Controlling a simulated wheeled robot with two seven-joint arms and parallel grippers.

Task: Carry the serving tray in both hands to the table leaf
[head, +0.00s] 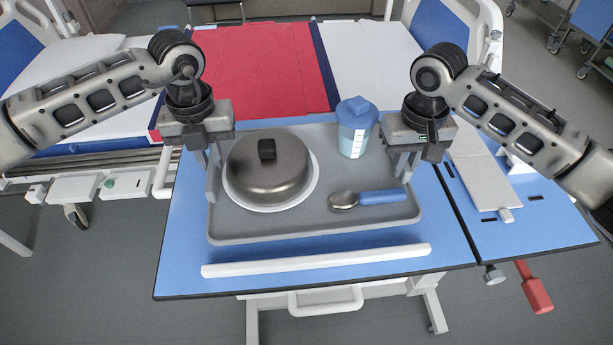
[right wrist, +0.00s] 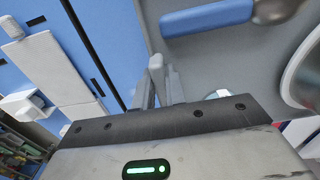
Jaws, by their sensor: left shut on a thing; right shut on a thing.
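The grey serving tray (head: 310,221) is over the blue table leaf (head: 190,260); I cannot tell whether it touches it. It carries a metal dome cover (head: 268,175) on a white plate (head: 312,187), a blue-lidded cup (head: 355,135) standing upright, and a spoon with a blue handle (head: 383,196). My left gripper (head: 210,165) is shut on the tray's left handle. My right gripper (head: 405,160) is shut on its right handle. In the right wrist view the tray (right wrist: 210,60) and the blue spoon handle (right wrist: 208,17) show beside the right fingers (right wrist: 158,85).
A white bar (head: 316,260) runs along the leaf's front edge. A narrower blue section (head: 510,235) with a grey pad (head: 483,180) lies to the right, across a dark gap. A red lever (head: 535,290) hangs below it. The bed with a red blanket (head: 265,75) is behind.

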